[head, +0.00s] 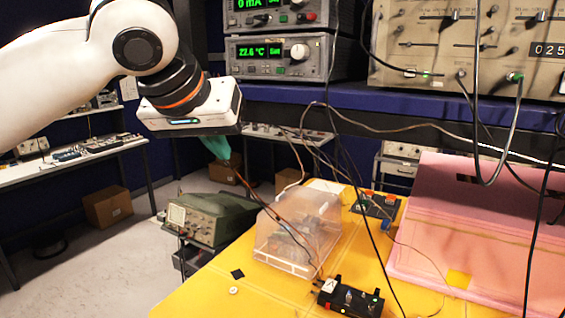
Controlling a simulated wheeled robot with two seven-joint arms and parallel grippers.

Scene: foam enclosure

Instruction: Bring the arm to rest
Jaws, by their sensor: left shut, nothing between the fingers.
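My left arm reaches in from the upper left of the head view. My left gripper (217,150) hangs in the air at the upper middle left, its white hand tilted and its teal fingers pointing down. The fingers are shut and hold nothing. They are above and behind the yellow table (205,291), apart from its surface. My right gripper does not show.
A clear plastic cover (297,231) and a small black circuit box (348,298) stand on the table. A pink foam enclosure (480,225) is at right. A green oscilloscope (208,219) stands left. Loose cables hang across the middle. Instruments (280,58) line the shelf.

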